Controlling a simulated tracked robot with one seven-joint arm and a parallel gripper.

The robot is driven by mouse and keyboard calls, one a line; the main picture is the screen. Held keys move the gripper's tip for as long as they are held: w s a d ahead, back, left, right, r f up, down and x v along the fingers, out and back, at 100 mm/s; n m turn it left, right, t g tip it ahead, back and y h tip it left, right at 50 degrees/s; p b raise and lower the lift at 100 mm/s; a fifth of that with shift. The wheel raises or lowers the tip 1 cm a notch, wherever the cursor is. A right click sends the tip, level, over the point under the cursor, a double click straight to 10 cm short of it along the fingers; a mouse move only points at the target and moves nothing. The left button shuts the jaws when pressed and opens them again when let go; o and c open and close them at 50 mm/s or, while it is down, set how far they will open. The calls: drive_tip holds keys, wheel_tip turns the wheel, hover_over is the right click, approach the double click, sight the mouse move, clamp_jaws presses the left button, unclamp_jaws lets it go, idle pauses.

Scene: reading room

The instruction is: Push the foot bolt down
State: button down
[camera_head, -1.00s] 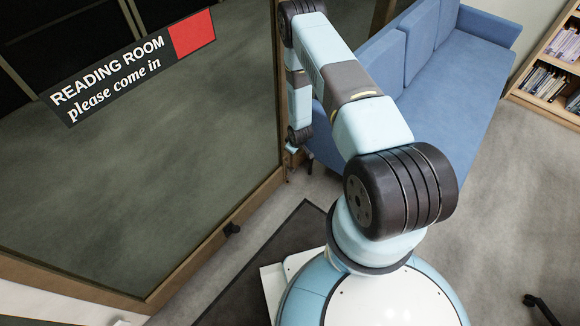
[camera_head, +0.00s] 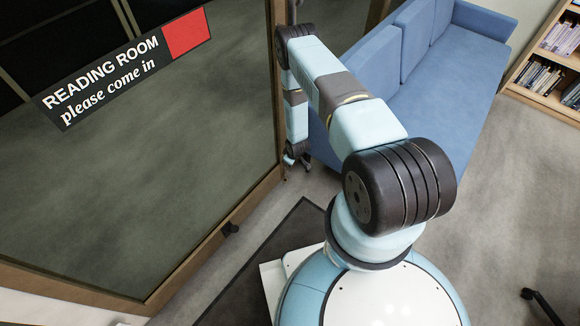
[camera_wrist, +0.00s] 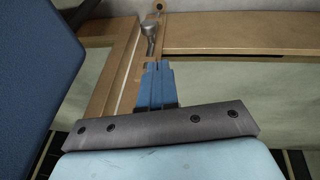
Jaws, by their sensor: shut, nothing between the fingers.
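In the wrist view, a grey metal piece with a rounded head and narrow stem, which looks like the foot bolt (camera_wrist: 152,36), lies against the wooden door frame. My gripper (camera_wrist: 158,66) is shut and empty. Its blue fingertips point at the lower end of the stem and appear very close to it; I cannot tell whether they touch. In the head view, my arm reaches down at the edge of the glass door (camera_head: 150,170), and its wrist hides the bolt and most of the gripper.
The blue sofa (camera_head: 430,85) stands close to the right of my wrist, and its dark blue side (camera_wrist: 35,60) fills the left of the wrist view. A bookcase (camera_head: 550,70) stands far right. Open carpet lies between.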

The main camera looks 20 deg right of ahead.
hover_over(288, 168)
drive_tip(key=s, duration=0.2)
wheel_tip(288, 168, down, 8)
drive_tip(key=f, duration=0.1)
drive_tip(key=shift+w+d+f, duration=0.25)
drive_tip(key=shift+w+f, duration=0.15)
drive_tip(key=shift+f, duration=0.1)
drive_tip(key=shift+f, duration=2.7)
drive_tip(key=shift+s+f, duration=0.1)
drive_tip(key=a+v, duration=0.1)
drive_tip(key=v, duration=1.2)
drive_tip(key=shift+a+r, duration=0.3)
drive_tip(key=shift+r, duration=0.1)
